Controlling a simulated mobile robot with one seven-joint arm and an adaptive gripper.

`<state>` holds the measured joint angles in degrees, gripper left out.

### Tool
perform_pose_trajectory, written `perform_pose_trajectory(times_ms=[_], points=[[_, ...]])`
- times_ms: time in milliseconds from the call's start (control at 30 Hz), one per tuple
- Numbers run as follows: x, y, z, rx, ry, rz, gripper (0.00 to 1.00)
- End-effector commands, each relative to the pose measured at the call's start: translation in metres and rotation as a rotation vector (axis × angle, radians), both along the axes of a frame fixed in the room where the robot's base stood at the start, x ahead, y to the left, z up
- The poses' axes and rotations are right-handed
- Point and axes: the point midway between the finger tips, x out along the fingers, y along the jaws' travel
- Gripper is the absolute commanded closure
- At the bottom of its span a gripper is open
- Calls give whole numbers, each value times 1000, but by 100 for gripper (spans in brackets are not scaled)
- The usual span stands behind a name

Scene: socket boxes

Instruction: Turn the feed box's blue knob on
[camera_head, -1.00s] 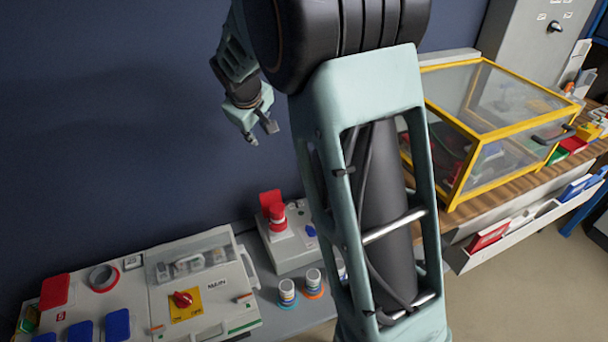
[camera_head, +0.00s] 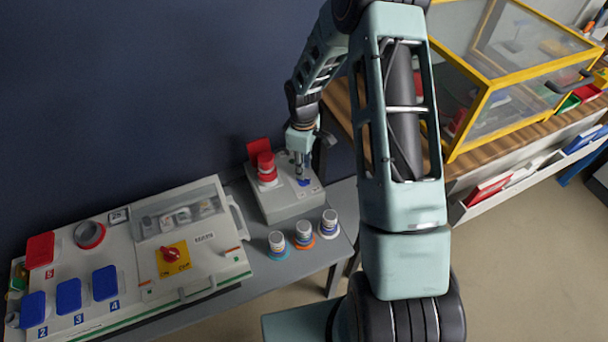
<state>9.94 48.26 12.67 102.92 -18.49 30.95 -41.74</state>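The feed box (camera_head: 284,206) is a small light grey box on the grey bench, with a red plug and raised red lid (camera_head: 262,158) at its back left. Its blue knob (camera_head: 305,183) shows only in part on the top right. My gripper (camera_head: 301,171) points down right over the knob, its fingertips at or just above it. I cannot tell whether they touch it or how far apart they are. The knob's angle is too small and covered to read.
A larger panel box (camera_head: 140,255) with a red main switch (camera_head: 171,254), blue covers and a red cover lies to the left. Several small jars (camera_head: 304,233) stand in front of the feed box. A yellow-framed clear case (camera_head: 500,90) stands to the right.

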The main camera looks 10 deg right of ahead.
Motion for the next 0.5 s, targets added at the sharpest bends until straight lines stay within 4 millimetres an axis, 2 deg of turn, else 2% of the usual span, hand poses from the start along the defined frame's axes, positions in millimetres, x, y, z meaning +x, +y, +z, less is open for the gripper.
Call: perform_pose_trajectory(times_ms=[33,200,500], points=[[0,1,-11,1,2,0,74],[0,0,-34,-1,1,-1,74],[1,0,-46,0,-2,-1,74]])
